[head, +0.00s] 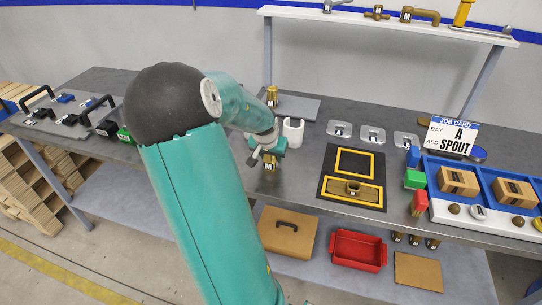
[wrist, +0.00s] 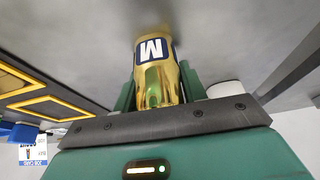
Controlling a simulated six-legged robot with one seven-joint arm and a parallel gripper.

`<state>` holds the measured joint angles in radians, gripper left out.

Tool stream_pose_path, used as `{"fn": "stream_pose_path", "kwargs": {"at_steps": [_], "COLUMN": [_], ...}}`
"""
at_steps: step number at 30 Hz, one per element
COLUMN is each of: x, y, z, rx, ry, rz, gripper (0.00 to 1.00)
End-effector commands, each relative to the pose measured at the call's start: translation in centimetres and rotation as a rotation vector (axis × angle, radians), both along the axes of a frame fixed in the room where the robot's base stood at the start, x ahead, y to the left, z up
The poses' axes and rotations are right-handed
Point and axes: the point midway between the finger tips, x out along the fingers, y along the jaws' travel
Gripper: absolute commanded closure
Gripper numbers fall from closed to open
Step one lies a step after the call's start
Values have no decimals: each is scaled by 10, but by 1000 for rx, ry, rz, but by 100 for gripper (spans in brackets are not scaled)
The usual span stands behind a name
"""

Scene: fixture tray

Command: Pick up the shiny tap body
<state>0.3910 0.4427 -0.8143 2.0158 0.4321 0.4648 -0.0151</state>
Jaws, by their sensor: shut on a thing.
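The shiny tap body (wrist: 158,82) is gold, polished and marked with a dark label reading M. It stands between the two green fingers of my gripper (wrist: 158,95) in the wrist view, and the gripper is shut on it. In the head view the tap body (head: 269,167) shows below my gripper (head: 266,154), over the grey bench near its front edge. I cannot tell whether it touches the bench top. Its far side is hidden.
Another brass piece (head: 272,93) stands behind my arm by a grey plate (head: 298,108). A white cup (head: 293,130) is close to the gripper. A black mat with yellow frames (head: 327,188) lies right, a blue tray (head: 480,178) and job card (head: 452,136) further right. A shelf (head: 390,21) is above.

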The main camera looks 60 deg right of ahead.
Motion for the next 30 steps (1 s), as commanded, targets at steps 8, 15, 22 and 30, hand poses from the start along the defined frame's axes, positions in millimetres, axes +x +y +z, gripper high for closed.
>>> {"fn": "stream_pose_path", "kwargs": {"at_steps": [8, 15, 22, 30], "x": [0, 1, 1, -3], "y": [-1, -1, 7, 40], "z": [1, 12, 41, 80], "rx": [-2, -3, -3, -3], "ry": [-1, -3, -4, -7], "rz": [0, 1, 4, 7], "gripper": [100, 100, 100, 100]}}
